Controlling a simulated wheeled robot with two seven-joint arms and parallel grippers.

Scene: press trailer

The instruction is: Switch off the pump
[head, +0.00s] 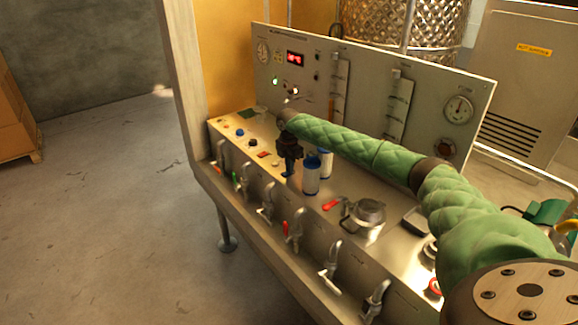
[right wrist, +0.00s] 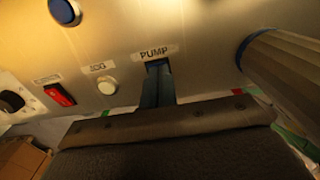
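The control bench (head: 232,181) has a sloping metal panel with a row of small controls. My right gripper (head: 288,173) reaches down to this panel, its fingertips just right of a white button (head: 275,163). In the right wrist view the fingers (right wrist: 158,68) look closed together, with their tips right below the PUMP label (right wrist: 156,52). The pump switch itself is hidden behind the fingertips. I cannot tell whether they touch it or whether anything is between them. My left gripper is out of view.
A red rocker switch (right wrist: 60,95) is left of the white button. Blue-and-white cylinders (head: 311,176) stand close right of the gripper. Several lever valves (head: 293,238) line the front edge. An upright gauge panel (head: 365,95) rises behind. Floor at left is clear.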

